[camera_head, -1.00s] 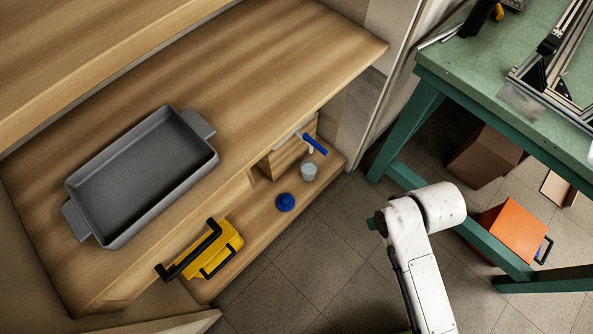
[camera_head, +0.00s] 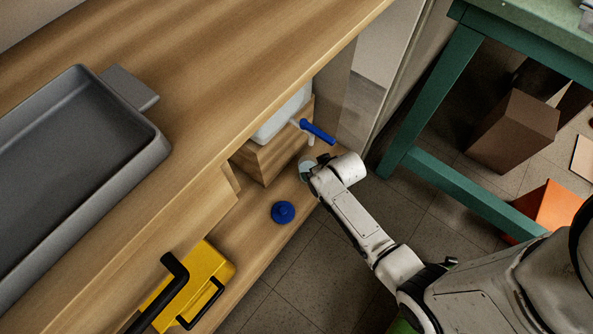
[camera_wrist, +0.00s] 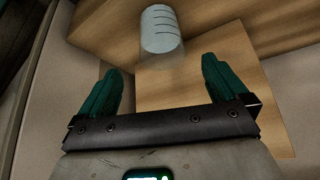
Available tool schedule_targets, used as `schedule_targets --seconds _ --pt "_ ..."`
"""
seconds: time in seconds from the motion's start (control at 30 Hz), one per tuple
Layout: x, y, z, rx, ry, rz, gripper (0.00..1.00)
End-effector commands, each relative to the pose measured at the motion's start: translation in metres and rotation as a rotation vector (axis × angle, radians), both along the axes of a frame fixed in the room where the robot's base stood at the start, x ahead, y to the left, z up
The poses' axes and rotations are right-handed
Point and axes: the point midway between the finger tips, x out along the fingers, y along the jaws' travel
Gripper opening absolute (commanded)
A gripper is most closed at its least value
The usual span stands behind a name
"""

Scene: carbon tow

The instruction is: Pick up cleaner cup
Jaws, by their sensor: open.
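The cleaner cup (camera_wrist: 161,30) is a pale, whitish cup with dark marks on its side. In the wrist view it stands on the wooden shelf, ahead of my gripper (camera_wrist: 160,82) and centred between its two green fingers. The fingers are spread open with nothing between them, and the cup is beyond their tips. In the head view my arm reaches down to the low shelf, and only a pale part of the cup (camera_head: 304,168) shows beside my wrist. The rest of the cup and my fingers are hidden there.
A white container with a blue-handled tap (camera_head: 318,131) sits on a wooden block (camera_head: 275,155) just behind the cup. The green table (camera_head: 470,205) stands to the right.

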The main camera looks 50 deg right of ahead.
Motion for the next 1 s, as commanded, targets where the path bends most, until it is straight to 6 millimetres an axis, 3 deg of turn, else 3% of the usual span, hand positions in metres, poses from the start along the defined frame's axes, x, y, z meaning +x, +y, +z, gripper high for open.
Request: schedule_targets --seconds 0.3,1.0 --pt "0.020 -0.008 -0.040 -0.002 -0.005 -0.002 1.00" --pt "0.054 -0.020 -0.093 -0.001 -0.003 -0.001 1.00"
